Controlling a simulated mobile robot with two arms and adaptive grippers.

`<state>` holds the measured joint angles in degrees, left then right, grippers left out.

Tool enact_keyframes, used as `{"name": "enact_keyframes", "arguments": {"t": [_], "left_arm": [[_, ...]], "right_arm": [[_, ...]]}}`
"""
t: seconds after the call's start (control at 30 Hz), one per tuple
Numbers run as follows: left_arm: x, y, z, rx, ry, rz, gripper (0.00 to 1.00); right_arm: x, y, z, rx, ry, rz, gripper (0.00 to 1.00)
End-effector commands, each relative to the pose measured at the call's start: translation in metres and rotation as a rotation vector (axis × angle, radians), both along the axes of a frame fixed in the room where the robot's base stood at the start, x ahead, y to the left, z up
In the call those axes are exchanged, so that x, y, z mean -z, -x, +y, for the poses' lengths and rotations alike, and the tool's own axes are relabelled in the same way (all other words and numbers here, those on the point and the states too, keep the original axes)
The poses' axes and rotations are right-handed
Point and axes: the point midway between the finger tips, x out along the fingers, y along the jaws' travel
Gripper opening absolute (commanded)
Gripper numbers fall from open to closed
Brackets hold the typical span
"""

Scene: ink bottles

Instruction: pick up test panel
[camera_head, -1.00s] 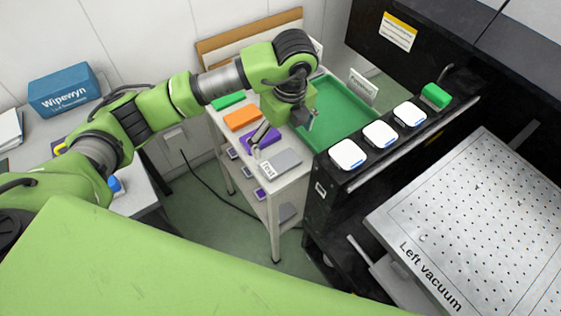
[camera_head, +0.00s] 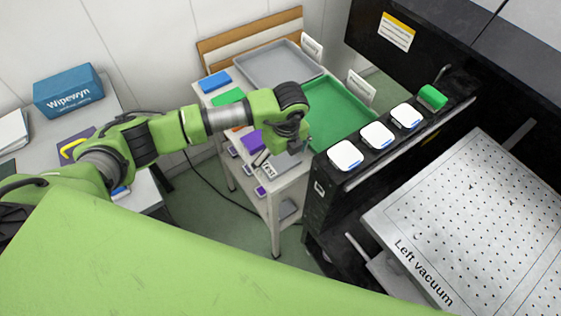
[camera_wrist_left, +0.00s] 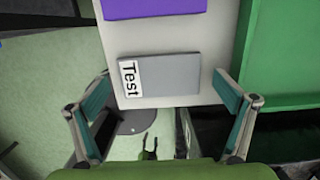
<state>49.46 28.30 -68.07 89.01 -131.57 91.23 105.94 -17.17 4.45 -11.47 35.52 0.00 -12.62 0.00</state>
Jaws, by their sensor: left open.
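The test panel is a flat grey plate with a white label reading "Test". In the left wrist view the test panel (camera_wrist_left: 172,75) lies flat near the end of the white shelf top, between and ahead of the fingertips. In the head view the test panel (camera_head: 284,166) is partly hidden by my left gripper (camera_head: 280,154), which hangs above it. In the left wrist view my left gripper (camera_wrist_left: 160,97) is open, its teal-padded fingers wide apart with nothing between them. My right gripper is not seen.
A purple panel (camera_wrist_left: 155,8) lies just beyond the test panel. A green tray (camera_head: 335,117) is right of it, a grey tray (camera_head: 280,65) behind. The black machine (camera_head: 330,205) with white-topped buttons stands close on the right. A blue Wipewyn box (camera_head: 68,90) is far left.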

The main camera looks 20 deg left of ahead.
Motion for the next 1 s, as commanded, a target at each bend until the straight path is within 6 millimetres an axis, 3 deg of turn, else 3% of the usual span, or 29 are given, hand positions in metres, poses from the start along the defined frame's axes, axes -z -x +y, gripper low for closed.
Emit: {"name": "enact_keyframes", "arguments": {"t": [0.03, 0.2, 0.67, 0.87, 1.0], "left_arm": [[0.0, 0.0, 0.0, 0.0, 0.0, 0.0, 0.96], [0.0, 0.0, 0.0, 0.0, 0.0, 0.0, 0.55], [-0.007, -0.001, 0.0, -0.001, 0.001, -0.002, 0.55], [-0.033, -0.001, 0.0, 0.0, 0.001, -0.004, 0.55], [-0.056, 0.021, -0.002, 0.004, 0.003, -0.005, 0.55]], "right_arm": [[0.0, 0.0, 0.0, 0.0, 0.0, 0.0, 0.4], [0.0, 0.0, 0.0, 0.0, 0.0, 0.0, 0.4], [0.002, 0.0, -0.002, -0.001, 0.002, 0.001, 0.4], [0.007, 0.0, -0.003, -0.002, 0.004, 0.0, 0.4], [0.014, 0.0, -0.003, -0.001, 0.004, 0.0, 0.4]]}}
